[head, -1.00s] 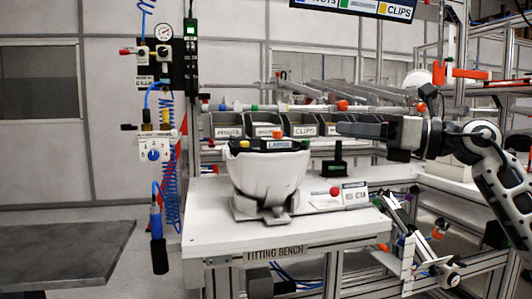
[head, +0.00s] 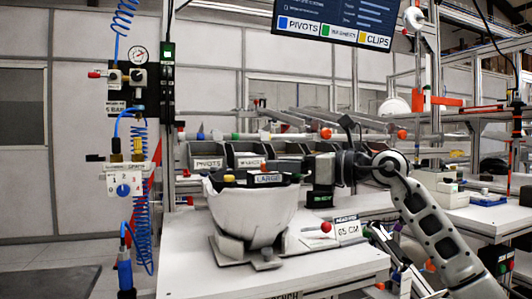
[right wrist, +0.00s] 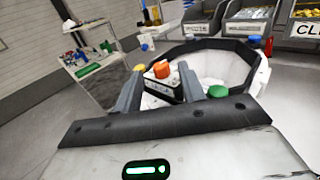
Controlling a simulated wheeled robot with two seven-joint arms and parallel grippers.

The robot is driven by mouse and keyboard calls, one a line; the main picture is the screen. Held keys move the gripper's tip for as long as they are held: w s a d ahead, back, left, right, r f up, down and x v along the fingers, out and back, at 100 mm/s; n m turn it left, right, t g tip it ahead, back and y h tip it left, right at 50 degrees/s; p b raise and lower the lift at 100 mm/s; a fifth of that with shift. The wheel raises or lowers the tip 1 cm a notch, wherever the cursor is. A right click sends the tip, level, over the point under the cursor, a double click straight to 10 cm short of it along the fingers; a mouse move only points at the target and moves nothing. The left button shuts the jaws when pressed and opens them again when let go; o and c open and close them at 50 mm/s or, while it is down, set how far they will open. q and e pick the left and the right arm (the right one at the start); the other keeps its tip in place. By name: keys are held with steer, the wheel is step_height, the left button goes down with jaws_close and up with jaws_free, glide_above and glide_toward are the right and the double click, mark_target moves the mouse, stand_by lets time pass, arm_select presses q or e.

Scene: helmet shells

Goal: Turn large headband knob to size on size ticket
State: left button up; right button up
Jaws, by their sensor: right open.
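The white helmet shell (head: 252,215) sits open side up on a stand on the bench, with a "LARGE" label (head: 268,178) at its rim. The size ticket (head: 347,228) beside it reads 65 CM. My right gripper (head: 294,168) is at the shell's right rim, its fingers pointing left. In the right wrist view its fingers (right wrist: 160,82) are apart, with the shell (right wrist: 215,62) beyond them. An orange knob (right wrist: 162,69) shows between the fingertips, with no visible grip on it. My left gripper is out of view.
A red ball knob (head: 326,227) is near the ticket. Parts bins (head: 208,163) line the back of the bench. An air hose and regulator (head: 125,185) hang at the left. The bench front (head: 300,270) is clear.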

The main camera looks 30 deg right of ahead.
steer(key=shift+p+x, duration=0.35)
steer(key=shift+x, duration=1.95)
steer(key=shift+d, duration=0.1)
steer(key=shift+c, duration=0.3)
jaws_close()
